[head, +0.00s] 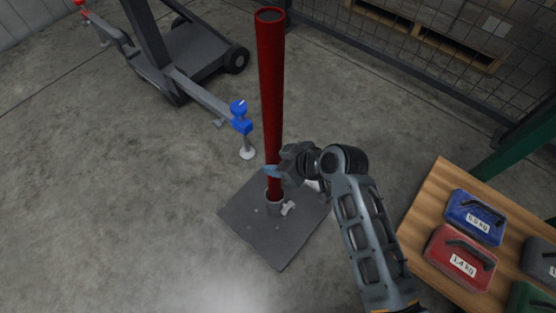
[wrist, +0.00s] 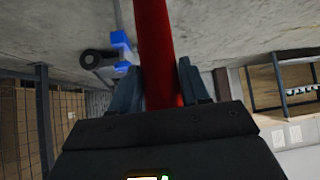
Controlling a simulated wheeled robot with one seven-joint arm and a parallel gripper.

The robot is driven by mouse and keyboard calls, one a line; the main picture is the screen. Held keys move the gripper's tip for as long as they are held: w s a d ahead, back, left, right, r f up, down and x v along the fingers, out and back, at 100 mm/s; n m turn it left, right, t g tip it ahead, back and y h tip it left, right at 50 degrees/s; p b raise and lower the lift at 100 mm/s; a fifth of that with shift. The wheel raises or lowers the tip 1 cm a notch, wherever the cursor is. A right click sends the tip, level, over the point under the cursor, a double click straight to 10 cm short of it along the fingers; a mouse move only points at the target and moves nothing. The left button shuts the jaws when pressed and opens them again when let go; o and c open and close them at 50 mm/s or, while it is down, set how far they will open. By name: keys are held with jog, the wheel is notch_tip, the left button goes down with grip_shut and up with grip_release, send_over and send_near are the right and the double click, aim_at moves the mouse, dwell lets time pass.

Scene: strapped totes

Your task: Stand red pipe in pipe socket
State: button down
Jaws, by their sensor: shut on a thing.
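The red pipe (head: 271,95) stands close to upright in the head view, its open top end toward the top of the picture. My gripper (head: 272,171) is shut on the pipe low down, just above the socket. In the wrist view the red pipe (wrist: 154,50) runs between the two fingers of my gripper (wrist: 161,84). The socket is not seen in the wrist view.
A wheeled grey stand (head: 190,60) with a blue clamp (head: 240,117) is just left of the pipe. A wooden table (head: 425,210) at the right holds a blue case (head: 474,216), a red case (head: 461,257) and others. Mesh fencing is behind.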

jog(key=shift+c, duration=2.3)
grip_release()
jog(key=p+v, duration=0.3)
jog(key=v, duration=0.5)
jog(key=shift+f, duration=0.1)
